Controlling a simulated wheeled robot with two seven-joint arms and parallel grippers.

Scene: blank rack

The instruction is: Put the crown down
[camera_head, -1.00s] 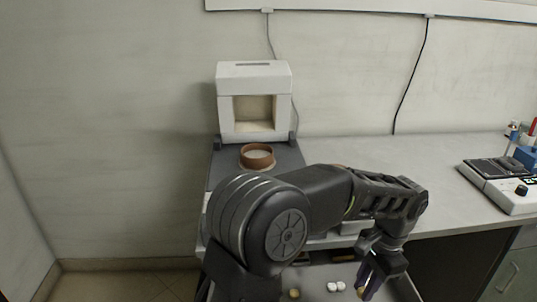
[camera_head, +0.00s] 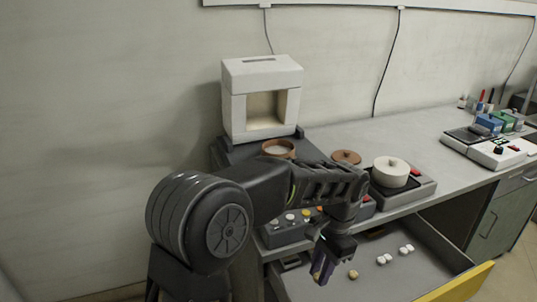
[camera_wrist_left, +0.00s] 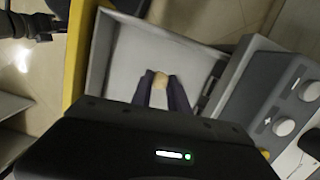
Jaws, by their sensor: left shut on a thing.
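My left gripper (camera_head: 322,268) is over the left part of an open grey drawer (camera_head: 330,293), its fingers pointing down. In the left wrist view the gripper (camera_wrist_left: 162,90) is shut on a small tan crown (camera_wrist_left: 160,79) held at the fingertips. The drawer floor (camera_wrist_left: 185,58) shows behind the crown. In the head view the fingers mostly hide the held crown. My right gripper is not in view.
Several small pieces lie in the drawer: a gold one (camera_head: 353,274) and white ones (camera_head: 382,259). The drawer has a yellow front (camera_head: 460,284). On the counter stand a white furnace (camera_head: 262,75), a brown ring dish (camera_head: 278,148) and a round white pot (camera_head: 391,171).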

